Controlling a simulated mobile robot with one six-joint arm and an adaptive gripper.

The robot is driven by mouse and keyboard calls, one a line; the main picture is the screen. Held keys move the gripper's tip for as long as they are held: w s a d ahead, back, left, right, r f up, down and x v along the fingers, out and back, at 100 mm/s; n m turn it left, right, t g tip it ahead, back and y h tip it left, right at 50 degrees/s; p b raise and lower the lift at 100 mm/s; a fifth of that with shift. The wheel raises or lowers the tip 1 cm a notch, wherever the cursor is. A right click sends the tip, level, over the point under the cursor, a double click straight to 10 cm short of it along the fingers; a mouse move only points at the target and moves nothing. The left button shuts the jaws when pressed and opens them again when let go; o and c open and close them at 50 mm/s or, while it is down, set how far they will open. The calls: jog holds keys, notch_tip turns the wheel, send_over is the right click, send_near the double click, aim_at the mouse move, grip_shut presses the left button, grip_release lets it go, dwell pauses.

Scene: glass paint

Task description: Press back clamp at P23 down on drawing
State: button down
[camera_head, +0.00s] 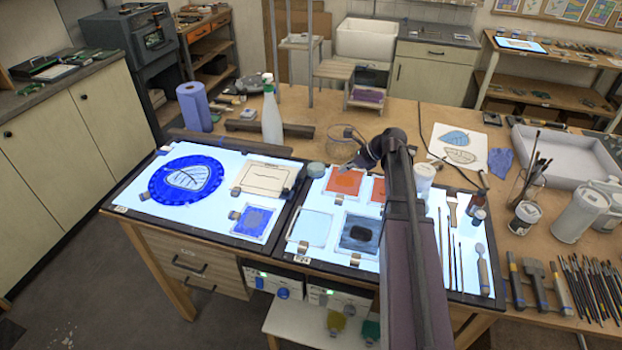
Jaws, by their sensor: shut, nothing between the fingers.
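A cream drawing sheet (262,181) with dark line work lies on the left light panel (140,209), at its right side. Small clamps sit at the sheet's edges, one at its left front corner (235,191) and one at its right side (286,193). A dark strip shows along its back edge; whether a back clamp there is raised or down is too small to tell. The P23 label cannot be read. My gripper (351,166) is shut and empty, over the back of the right light panel, to the right of the drawing and apart from it.
A blue round glass piece (187,179) and a small blue tile (253,222) lie on the left panel. Orange and grey tiles (358,232) lie on the right panel. A spray bottle (271,115), blue roll (194,107) and glass jar (341,140) stand behind.

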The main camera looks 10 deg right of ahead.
aim_at(301, 179)
jog(key=shift+f, duration=0.1)
jog(key=shift+w+a+f+b, duration=0.2)
jog(key=shift+a+f+b, duration=0.2)
jog(key=shift+f+b, duration=0.2)
jog(key=b+x, duration=0.6)
jog(key=x, duration=0.2)
jog(key=shift+w+a+f, duration=0.1)
jog(key=shift+a+f, duration=0.15)
jog(key=shift+f, duration=0.05)
jog(key=shift+w+a+r, duration=0.25)
jog(key=shift+w+a, duration=0.3)
jog(key=shift+a, duration=0.35)
jog(key=shift+w+a, duration=0.4)
jog(key=shift+a, duration=0.35)
jog(key=shift+d+r+p, duration=0.15)
jog(key=shift+p, duration=0.25)
